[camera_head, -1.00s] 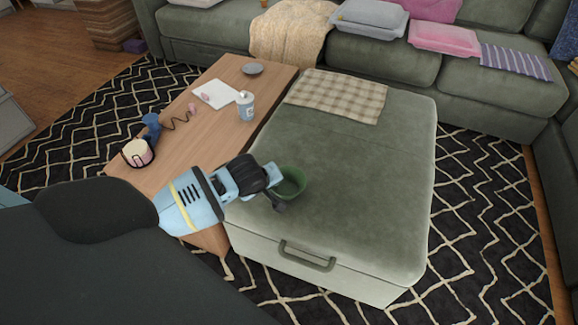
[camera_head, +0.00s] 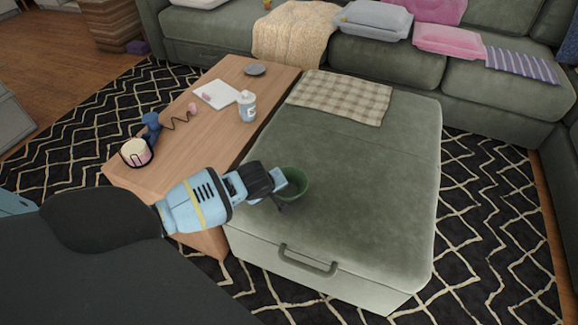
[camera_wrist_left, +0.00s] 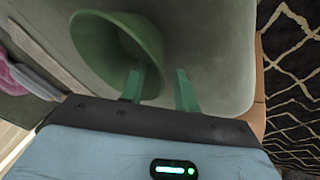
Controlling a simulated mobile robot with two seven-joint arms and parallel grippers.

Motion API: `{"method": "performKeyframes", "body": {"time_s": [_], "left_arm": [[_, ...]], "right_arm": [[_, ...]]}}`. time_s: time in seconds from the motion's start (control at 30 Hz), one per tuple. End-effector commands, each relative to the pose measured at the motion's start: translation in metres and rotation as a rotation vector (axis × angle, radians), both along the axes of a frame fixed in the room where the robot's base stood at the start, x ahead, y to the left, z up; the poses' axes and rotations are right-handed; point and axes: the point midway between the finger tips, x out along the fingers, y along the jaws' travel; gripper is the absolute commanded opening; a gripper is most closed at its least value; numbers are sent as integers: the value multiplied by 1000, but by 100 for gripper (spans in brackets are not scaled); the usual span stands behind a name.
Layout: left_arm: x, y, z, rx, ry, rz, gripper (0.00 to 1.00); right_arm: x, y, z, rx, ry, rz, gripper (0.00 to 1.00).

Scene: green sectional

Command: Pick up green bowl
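The green bowl (camera_head: 297,184) sits on the near left part of the green ottoman (camera_head: 370,185). My left gripper (camera_head: 284,192) is at the bowl's near left side, partly covering it. In the left wrist view, the bowl (camera_wrist_left: 105,40) lies at upper left and looks tilted from this angle. The left gripper's fingers (camera_wrist_left: 160,90) are apart. One finger overlaps the bowl's inside and the other is outside its rim, with a visible gap to the wall. I cannot tell whether either finger touches it. My right gripper is not in view.
A wooden table (camera_head: 185,155) adjoins the ottoman, holding a bottle (camera_head: 246,106), a candle-like jar (camera_head: 137,152) and a small dish (camera_head: 254,69). A checkered cloth (camera_head: 340,97) lies at the ottoman's far end. The rest of the ottoman top is clear.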

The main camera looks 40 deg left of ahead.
Motion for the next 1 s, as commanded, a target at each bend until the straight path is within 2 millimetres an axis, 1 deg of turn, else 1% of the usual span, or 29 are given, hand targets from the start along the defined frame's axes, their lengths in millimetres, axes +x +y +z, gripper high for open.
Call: {"method": "performKeyframes", "body": {"time_s": [0.03, 0.1, 0.37, 0.6, 1.0], "left_arm": [[3, 1, -6, 0, 1, 1, 31], [5, 1, -9, 0, 0, 1, 31], [6, 1, -9, 0, -1, 0, 31], [6, 2, -9, 0, -1, 0, 0], [6, 2, -8, 0, -1, 1, 0]], "right_arm": [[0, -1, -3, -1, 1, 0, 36], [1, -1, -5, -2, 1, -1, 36], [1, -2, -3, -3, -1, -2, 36], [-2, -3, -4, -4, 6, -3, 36], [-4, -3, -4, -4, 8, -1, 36]]}}
